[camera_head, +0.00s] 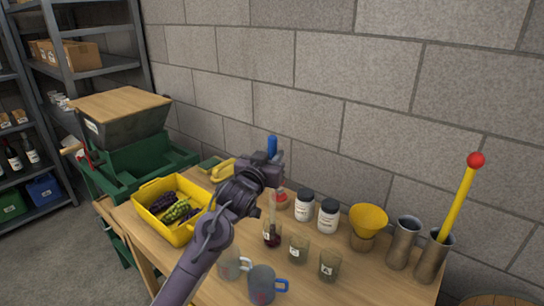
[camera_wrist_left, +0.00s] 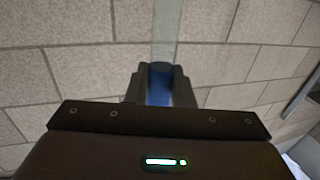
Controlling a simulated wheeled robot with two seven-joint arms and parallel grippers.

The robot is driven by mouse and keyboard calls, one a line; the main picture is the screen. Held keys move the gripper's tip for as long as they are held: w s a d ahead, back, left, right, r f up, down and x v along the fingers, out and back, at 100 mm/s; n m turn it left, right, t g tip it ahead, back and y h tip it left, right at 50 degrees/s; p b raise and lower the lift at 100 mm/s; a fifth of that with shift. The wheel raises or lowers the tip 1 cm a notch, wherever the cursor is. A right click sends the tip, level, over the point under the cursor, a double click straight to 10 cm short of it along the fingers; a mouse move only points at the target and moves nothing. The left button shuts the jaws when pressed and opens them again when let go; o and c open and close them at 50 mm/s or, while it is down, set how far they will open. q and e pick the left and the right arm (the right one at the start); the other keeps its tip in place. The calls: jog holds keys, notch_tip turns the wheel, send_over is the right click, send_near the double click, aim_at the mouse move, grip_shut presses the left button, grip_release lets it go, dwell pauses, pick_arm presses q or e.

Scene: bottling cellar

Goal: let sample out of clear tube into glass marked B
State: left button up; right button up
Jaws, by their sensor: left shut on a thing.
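My left gripper (camera_head: 274,172) is shut on the clear tube, gripping it near its blue top (camera_head: 272,146). The clear tube (camera_head: 273,208) hangs down roughly upright below the gripper, its lower end at a glass with dark red liquid (camera_head: 272,239). I cannot tell whether the end is inside the glass or just above it. In the left wrist view, the blue part (camera_wrist_left: 159,88) sits between the fingers. Two more labelled glasses stand to the right, a middle one (camera_head: 299,249) and a right one (camera_head: 329,266); the letters are too small to read surely. My right gripper is not in view.
Two dark-lidded jars (camera_head: 328,217), a yellow funnel (camera_head: 368,219) and metal cylinders (camera_head: 404,243), one holding a yellow rod with a red ball (camera_head: 460,197), stand right. Mugs (camera_head: 262,285) stand in front. A yellow crate (camera_head: 161,223) of grapes is left; a wall is behind.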

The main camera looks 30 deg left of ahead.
pick_arm(q)
notch_tip(320, 180, up, 12)
jog(key=p, duration=1.1)
jog(key=shift+r+p, duration=0.2)
jog(key=shift+p, duration=0.2)
jog(key=shift+f, duration=0.1)
